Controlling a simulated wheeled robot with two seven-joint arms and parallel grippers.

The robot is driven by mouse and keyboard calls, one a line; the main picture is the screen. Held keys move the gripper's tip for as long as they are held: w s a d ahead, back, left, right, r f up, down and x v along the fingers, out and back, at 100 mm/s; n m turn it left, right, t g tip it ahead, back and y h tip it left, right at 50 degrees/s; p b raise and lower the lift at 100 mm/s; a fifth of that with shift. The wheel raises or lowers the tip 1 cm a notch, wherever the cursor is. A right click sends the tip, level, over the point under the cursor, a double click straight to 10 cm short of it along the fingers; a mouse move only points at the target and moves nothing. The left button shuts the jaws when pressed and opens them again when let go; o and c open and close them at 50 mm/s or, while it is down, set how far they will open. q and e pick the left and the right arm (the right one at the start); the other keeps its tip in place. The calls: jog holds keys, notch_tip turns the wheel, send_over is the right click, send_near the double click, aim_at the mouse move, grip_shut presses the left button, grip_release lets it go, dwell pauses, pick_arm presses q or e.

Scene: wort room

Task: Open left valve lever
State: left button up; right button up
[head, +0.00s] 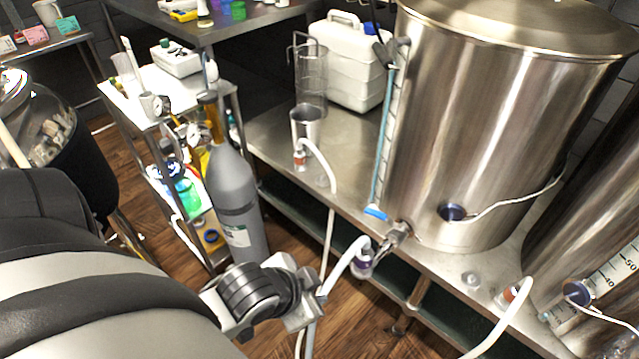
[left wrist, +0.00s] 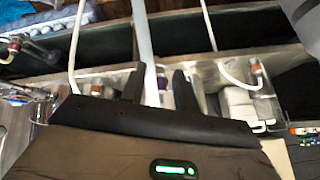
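The large steel kettle (head: 490,120) stands on the steel bench. At its lower left is a metal valve (head: 396,236) with a blue lever (head: 376,213) that points left along the bench edge. A white hose (head: 343,265) with a purple-banded fitting (head: 362,262) hangs at the valve's outlet. My left gripper (head: 312,288) is below and left of the valve, apart from the lever. In the left wrist view its two dark fingers (left wrist: 159,88) stand apart with nothing clearly gripped between them; a hose and the purple fitting (left wrist: 162,78) show beyond. My right gripper is not in view.
A grey gas cylinder (head: 235,200) stands behind my left gripper, beside a cluttered cart (head: 165,115). White hoses (head: 332,190) run down near the gripper. A second kettle (head: 610,230) stands at right.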

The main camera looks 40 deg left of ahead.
pick_arm(q)
jog(key=shift+s+d+r+n+h, duration=0.15)
jog(key=shift+s+d+n+h, duration=0.2)
jog(key=shift+d, duration=0.3)
jog(key=shift+s+d+r+n+h, duration=0.1)
jog(key=shift+s+d+r+n, duration=0.05)
jog(key=shift+d+n, duration=0.4)
jog(key=shift+d, duration=0.1)
jog(key=shift+c, duration=0.3)
